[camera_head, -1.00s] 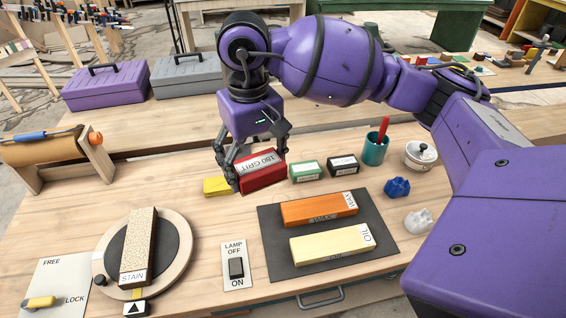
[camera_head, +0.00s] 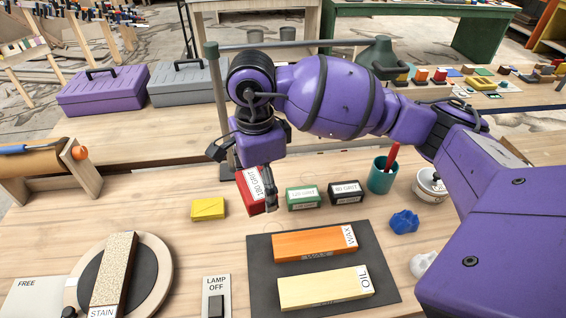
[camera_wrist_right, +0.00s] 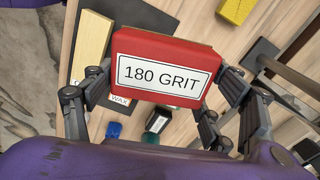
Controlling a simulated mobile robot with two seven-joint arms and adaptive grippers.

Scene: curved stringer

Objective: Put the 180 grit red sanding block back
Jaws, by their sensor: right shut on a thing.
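The red sanding block labelled 180 GRIT (camera_head: 257,199) is held in my right gripper (camera_head: 250,178), tilted, with its label turned sideways in the head view. It appears between the yellow block (camera_head: 208,209) and the green block (camera_head: 304,197). I cannot tell whether its lower edge touches the bench. In the right wrist view the red block (camera_wrist_right: 162,70) fills the middle, label facing the camera, with fingers of my right gripper (camera_wrist_right: 165,95) on both sides of it. My left gripper is not in view.
A black block (camera_head: 345,192) and a teal cup (camera_head: 383,176) stand right of the green block. A dark mat (camera_head: 262,268) with the WAX (camera_head: 314,243) and OIL (camera_head: 325,288) bars lies in front. A thin upright post (camera_head: 216,95) rises behind the gripper.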

